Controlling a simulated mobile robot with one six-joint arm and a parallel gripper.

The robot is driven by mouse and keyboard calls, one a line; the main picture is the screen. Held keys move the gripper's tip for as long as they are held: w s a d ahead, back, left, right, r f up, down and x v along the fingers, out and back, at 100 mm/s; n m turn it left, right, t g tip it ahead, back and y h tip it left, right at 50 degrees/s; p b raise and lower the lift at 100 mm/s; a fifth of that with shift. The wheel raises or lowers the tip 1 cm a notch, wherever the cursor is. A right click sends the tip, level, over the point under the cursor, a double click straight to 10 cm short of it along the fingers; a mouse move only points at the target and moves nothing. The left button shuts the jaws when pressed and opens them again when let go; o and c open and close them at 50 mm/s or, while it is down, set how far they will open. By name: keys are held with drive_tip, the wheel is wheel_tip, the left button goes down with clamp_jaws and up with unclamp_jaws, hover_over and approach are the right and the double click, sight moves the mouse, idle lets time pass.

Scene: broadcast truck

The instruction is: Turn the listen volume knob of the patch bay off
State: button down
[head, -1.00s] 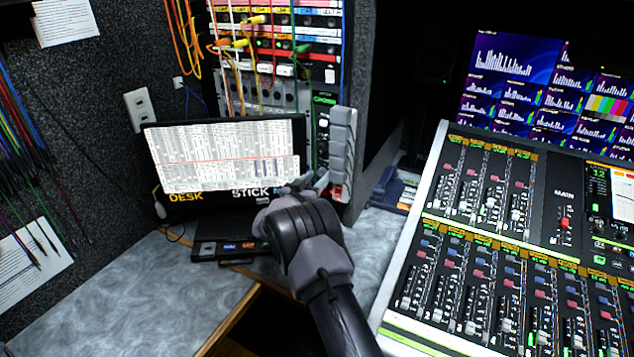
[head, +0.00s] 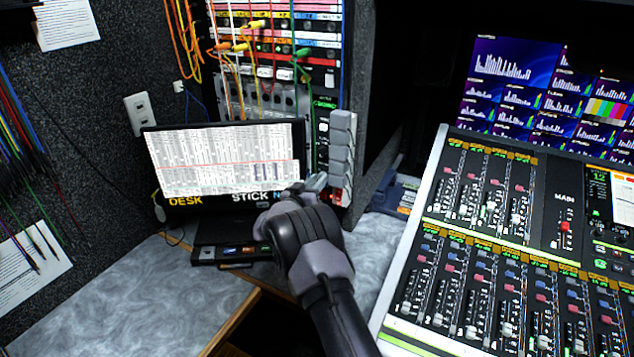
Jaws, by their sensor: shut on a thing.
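The patch bay (head: 285,47) stands in the rack at the back, with coloured cords plugged into its rows. A narrow dark panel with green lettering (head: 323,103) lies below it, partly covered by the grey stacked blocks (head: 341,150). My gripper (head: 318,182) reaches in from the lower right, its tips at the lower part of this panel, beside the right edge of the screen. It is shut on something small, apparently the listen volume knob. The knob itself is hidden behind my fingers and wrist, so its angle cannot be seen.
A tilted screen (head: 222,160) stands close left of my gripper on the grey desk (head: 120,300). A mixing console (head: 490,240) fills the right side, with monitors (head: 545,90) behind. Patch cords hang in front of the rack. The left desk is mostly clear.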

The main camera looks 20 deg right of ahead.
drive_tip(key=m+p, duration=0.2)
drive_tip(key=m, duration=2.2)
drive_tip(key=shift+f, duration=0.15)
idle(2.1)
idle(0.4)
drive_tip(key=c, duration=1.2)
unclamp_jaws()
